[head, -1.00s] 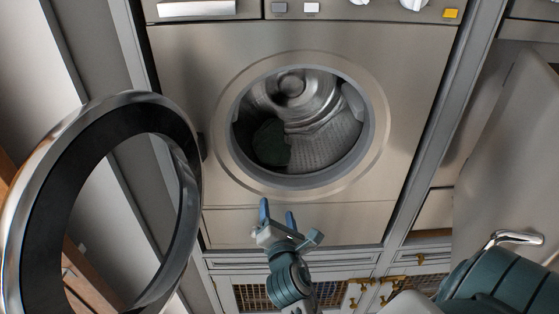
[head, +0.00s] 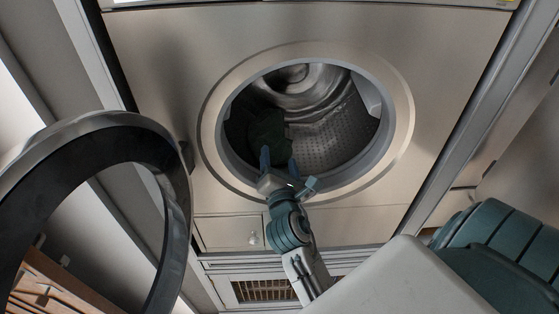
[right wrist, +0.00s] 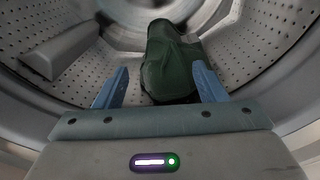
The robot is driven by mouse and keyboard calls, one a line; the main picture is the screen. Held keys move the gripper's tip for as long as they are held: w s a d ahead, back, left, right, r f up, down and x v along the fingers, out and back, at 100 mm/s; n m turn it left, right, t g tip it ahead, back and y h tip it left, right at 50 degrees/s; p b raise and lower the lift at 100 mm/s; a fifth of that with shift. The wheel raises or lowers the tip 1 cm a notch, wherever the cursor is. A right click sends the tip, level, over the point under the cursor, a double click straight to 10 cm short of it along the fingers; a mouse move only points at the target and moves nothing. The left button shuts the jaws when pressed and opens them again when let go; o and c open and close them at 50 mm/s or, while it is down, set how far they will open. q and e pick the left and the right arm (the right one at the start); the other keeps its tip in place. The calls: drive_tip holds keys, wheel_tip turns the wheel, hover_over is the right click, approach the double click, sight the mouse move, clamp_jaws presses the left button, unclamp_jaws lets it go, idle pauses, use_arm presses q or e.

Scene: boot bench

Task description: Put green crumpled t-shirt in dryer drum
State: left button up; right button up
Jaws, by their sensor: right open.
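The dark green t-shirt (head: 267,135) lies crumpled inside the dryer drum (head: 330,137), on its left side in the head view. In the right wrist view the t-shirt (right wrist: 170,65) lies just ahead of my fingers, against the perforated drum wall (right wrist: 265,45). My right gripper (head: 279,160) is at the lower part of the drum opening. In the right wrist view my right gripper (right wrist: 158,88) is open, with its blue fingers apart and the near end of the t-shirt between or just beyond their tips. My left gripper is not in view.
The round dryer door (head: 170,215) stands open at the left. The metal rim (head: 398,125) surrounds the drum opening. A small panel with a knob (head: 253,238) is below it, and a vent grille (head: 265,290) is lower down. The drum's right side is clear.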

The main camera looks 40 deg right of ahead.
sight(276, 129)
drive_tip(key=x, duration=0.1)
drive_tip(key=p+x, duration=0.1)
drive_tip(key=x, duration=0.1)
drive_tip(key=p+x, duration=0.1)
drive_tip(key=x, duration=0.1)
drive_tip(key=shift+d+r, duration=0.1)
drive_tip(key=shift+r, duration=0.25)
drive_tip(key=x, duration=0.2)
drive_tip(key=p+x, duration=0.1)
drive_tip(key=x, duration=0.1)
drive_tip(key=shift+f, duration=0.35)
drive_tip(key=shift+w+d, duration=0.15)
drive_tip(key=shift+w, duration=0.25)
drive_tip(key=shift+d, duration=0.1)
drive_tip(key=shift+c, duration=0.7)
drive_tip(key=c, duration=1)
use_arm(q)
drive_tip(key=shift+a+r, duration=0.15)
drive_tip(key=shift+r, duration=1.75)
use_arm(e)
drive_tip(key=shift+r, duration=1.5)
drive_tip(key=shift+c, duration=0.2)
wheel_tip(276, 129, up, 12)
